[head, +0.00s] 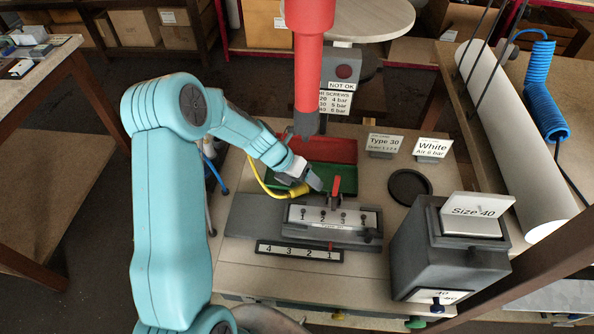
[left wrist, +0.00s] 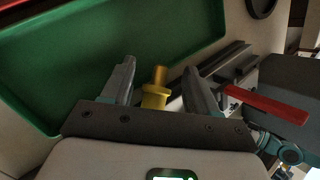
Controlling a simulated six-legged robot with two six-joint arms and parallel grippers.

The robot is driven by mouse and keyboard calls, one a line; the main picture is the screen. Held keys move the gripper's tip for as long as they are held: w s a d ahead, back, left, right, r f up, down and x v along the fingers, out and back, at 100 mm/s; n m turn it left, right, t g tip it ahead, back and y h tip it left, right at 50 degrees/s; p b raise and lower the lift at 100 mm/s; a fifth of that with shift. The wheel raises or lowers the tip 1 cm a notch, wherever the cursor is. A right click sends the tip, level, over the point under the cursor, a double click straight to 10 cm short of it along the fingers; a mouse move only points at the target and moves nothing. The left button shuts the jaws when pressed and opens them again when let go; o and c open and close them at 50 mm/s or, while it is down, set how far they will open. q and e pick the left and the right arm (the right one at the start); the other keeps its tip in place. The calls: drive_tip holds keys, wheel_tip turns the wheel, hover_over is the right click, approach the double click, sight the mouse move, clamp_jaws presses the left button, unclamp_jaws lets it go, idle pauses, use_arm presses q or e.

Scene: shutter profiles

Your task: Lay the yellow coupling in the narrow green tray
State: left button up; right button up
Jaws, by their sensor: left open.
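The yellow coupling (head: 298,190) is beside the near left corner of the green tray (head: 345,177), at the end of a yellow hose. My left gripper (head: 313,181) is right above it, pointing down to the right. In the left wrist view the jaws (left wrist: 160,68) are open, with a finger on each side of the yellow coupling (left wrist: 155,90); I see a gap to both fingers. The green tray (left wrist: 120,60) fills the upper left there, its floor bare where visible. My right gripper is not in view.
A red tray (head: 335,150) lies behind the green one. A grey numbered fixture (head: 335,220) with a red lever (head: 336,186) stands close in front. A red cylindrical tool (head: 308,60) hangs above. A grey Size 40 box (head: 445,255) stands right, near a black ring (head: 408,186).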

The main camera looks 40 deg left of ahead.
use_arm(q)
drive_tip(key=v, duration=1.6)
drive_tip(key=shift+p, duration=0.3)
drive_tip(key=shift+s, duration=0.1)
drive_tip(key=shift+r, duration=0.1)
